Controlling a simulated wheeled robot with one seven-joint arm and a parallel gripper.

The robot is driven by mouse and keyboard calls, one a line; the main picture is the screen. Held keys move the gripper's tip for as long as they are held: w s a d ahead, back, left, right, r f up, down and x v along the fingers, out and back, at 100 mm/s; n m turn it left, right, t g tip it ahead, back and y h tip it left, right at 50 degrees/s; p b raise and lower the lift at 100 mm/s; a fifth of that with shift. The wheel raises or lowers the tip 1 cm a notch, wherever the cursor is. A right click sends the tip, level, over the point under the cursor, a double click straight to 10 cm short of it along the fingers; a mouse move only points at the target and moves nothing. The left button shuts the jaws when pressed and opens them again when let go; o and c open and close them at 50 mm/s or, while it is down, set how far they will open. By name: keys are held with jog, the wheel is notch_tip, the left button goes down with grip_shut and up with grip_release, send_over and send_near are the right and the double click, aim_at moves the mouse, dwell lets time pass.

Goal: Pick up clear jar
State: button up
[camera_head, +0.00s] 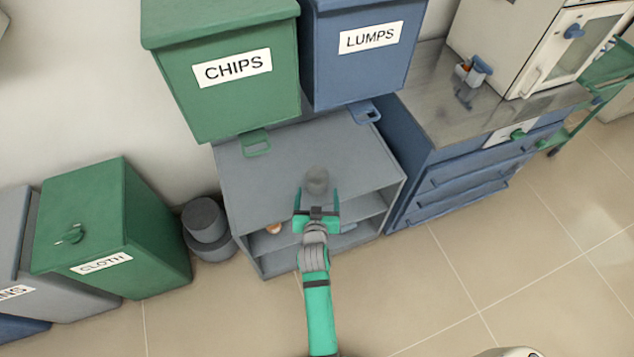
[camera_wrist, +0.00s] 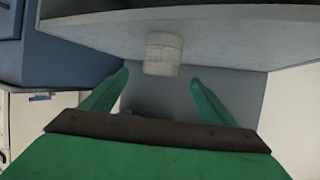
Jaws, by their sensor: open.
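The clear jar (camera_head: 317,180) is a small greyish see-through cylinder standing on the grey shelf unit's top near its front edge. In the wrist view the jar (camera_wrist: 163,54) shows as a pale cylinder just beyond and between the fingertips. My green gripper (camera_head: 317,198) is open, with its fingers pointing at the jar. In the wrist view the gripper's two fingers (camera_wrist: 158,78) are spread wide with nothing between them. I cannot tell whether the fingertips flank the jar's near side.
The grey shelf unit (camera_head: 260,180) holds a small orange-brown item (camera_head: 273,228) on a lower shelf. The CHIPS bin (camera_head: 225,95) and LUMPS bin (camera_head: 365,70) stand behind the jar. A blue drawer cabinet (camera_head: 410,150) is at right. The floor in front is clear.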

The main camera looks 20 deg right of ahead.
aim_at(318, 172)
jog(key=x, duration=1)
jog(key=shift+a+f, duration=0.15)
jog(key=shift+c, duration=0.6)
jog(key=c, duration=1)
